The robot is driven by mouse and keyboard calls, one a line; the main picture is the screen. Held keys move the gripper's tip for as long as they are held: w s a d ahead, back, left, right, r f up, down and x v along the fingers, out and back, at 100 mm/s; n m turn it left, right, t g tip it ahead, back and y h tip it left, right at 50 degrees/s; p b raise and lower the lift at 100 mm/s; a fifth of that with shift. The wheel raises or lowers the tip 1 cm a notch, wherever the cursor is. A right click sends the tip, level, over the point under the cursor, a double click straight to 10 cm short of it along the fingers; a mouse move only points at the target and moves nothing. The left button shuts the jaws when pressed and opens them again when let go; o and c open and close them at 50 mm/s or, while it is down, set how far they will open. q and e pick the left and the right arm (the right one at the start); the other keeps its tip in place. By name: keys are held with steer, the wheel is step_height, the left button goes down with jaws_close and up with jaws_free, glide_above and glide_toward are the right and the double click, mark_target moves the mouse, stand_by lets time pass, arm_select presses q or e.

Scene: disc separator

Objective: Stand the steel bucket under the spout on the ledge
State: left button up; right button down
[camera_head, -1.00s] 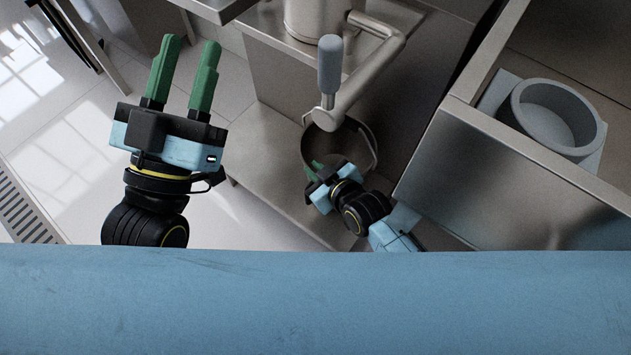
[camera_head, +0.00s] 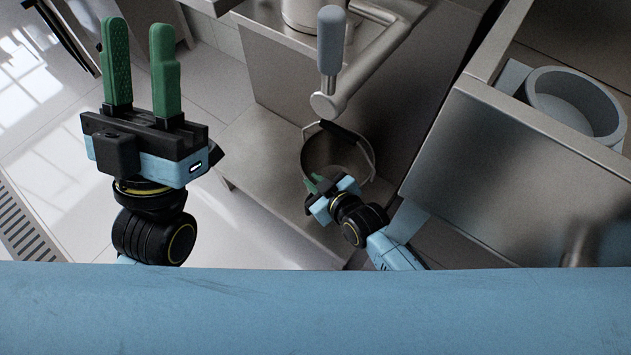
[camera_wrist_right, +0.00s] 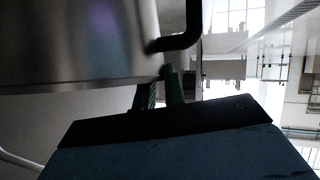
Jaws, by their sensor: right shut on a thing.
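The steel bucket (camera_head: 322,152) is at the low ledge (camera_head: 262,150), with its bail and dark grip raised at the far side. The spout (camera_head: 328,104) ends above the bucket's far rim in the head view. I cannot tell whether the bucket rests on the ledge or hangs just over it. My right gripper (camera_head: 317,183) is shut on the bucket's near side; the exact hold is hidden. In the right wrist view, the bucket's wall (camera_wrist_right: 75,45) fills the upper left, close to the green fingers (camera_wrist_right: 160,88). My left gripper (camera_head: 138,62) is open and empty over the floor.
A grey lever (camera_head: 331,40) stands above the spout pipe (camera_head: 375,58). A steel cabinet wall (camera_head: 500,175) rises close to the right of my right arm. A grey ring-shaped holder (camera_head: 575,100) sits inside it. Free floor lies at the left.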

steer(key=shift+w, duration=0.1)
steer(key=c, duration=1.9)
jaws_free()
steer(key=shift+f, duration=0.1)
steer(key=o, duration=0.4)
steer(key=shift+o, duration=0.2)
